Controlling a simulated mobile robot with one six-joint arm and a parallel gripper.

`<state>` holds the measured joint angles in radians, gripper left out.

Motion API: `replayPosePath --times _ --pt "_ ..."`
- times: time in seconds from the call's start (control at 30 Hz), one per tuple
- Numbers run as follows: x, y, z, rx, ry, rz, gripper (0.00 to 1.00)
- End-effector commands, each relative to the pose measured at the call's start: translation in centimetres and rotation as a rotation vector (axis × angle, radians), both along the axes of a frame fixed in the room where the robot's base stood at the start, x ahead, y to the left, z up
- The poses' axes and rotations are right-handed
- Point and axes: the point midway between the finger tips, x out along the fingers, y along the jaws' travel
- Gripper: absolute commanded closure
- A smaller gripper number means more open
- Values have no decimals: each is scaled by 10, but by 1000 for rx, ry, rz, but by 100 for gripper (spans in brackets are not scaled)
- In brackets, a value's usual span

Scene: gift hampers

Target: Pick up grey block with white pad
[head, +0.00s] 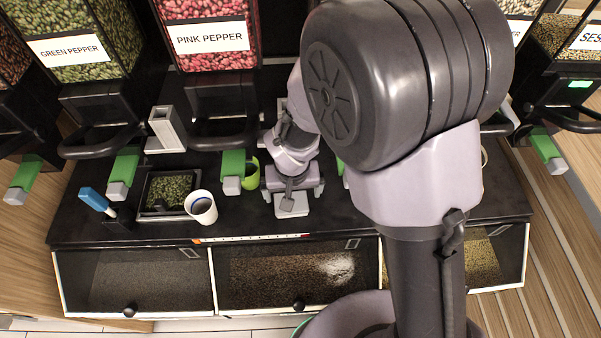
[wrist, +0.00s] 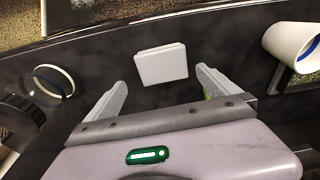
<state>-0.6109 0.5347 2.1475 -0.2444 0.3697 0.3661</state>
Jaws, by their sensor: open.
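The grey block with white pad (head: 292,206) lies on the black counter near its front edge. In the wrist view its pale, squarish pad (wrist: 161,64) faces up, just beyond the fingertips and roughly centred between them. Its grey part is hard to make out. My gripper (head: 292,188) is open and empty, with one finger to each side of the block's line; both fingers also show in the wrist view (wrist: 160,82). I cannot tell how high the fingers are above the counter.
A green cup (head: 250,174) is close to my gripper's left. Dispensers with green levers (head: 233,165) line the back. Drawers (head: 255,275) of grains sit below the front edge.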

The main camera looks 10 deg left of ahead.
Motion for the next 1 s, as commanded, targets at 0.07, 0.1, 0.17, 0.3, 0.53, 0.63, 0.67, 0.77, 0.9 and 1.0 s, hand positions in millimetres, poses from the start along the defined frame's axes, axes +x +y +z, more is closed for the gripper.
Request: replayPosePath --times 0.07,0.1,0.17,0.3,0.53,0.63,0.67,0.77,0.9,1.0 --pt "1 0 -15 -1 2 -1 0" --pt "2 1 -19 -1 2 -2 0" --pt "3 2 -25 0 1 -1 0" --pt "5 6 -54 -1 3 -3 0" --pt "8 6 -65 0 -1 -4 0" --pt "8 6 -65 0 0 -4 10" --pt "8 6 -65 0 0 -4 16" --pt "8 6 -65 0 0 -4 35" --pt "8 6 -65 0 0 -4 60" --pt "8 6 -65 0 0 -4 60"
